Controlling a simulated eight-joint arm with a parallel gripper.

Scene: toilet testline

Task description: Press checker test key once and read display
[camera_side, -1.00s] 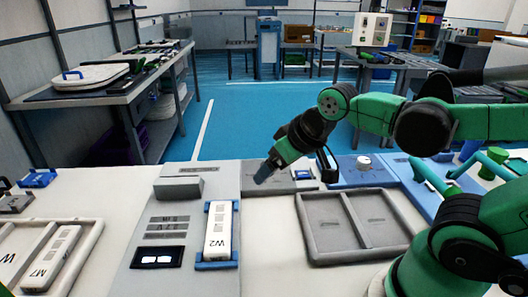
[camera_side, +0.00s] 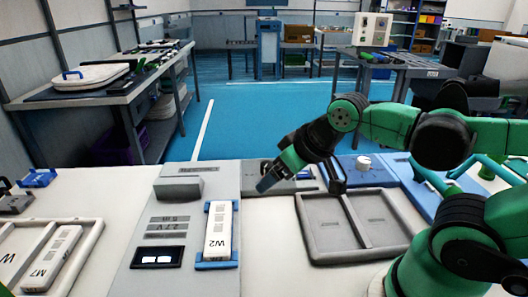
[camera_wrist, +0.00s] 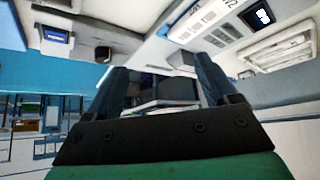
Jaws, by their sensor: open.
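The checker (camera_side: 140,277) is a grey panel on the white bench in the side view. A raised grey block (camera_side: 178,189) sits at its far end; I cannot tell whether this is the test key. The dark display (camera_side: 158,257) at its near end shows two small white patches, with no legible reading. A white remote-like unit marked W2 (camera_side: 219,232) lies in a blue holder beside the display. My gripper (camera_side: 265,184) is right of the block, above the bench and apart from the checker. In the wrist view my gripper (camera_wrist: 164,84) is open, with nothing between its fingers.
A grey two-compartment tray (camera_side: 322,249) stands empty right of the checker. A left tray (camera_side: 88,257) holds a unit marked M7 (camera_side: 55,257). A blue fixture with a white knob (camera_side: 364,162) lies behind my arm. Bare bench shows between checker and grey tray.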

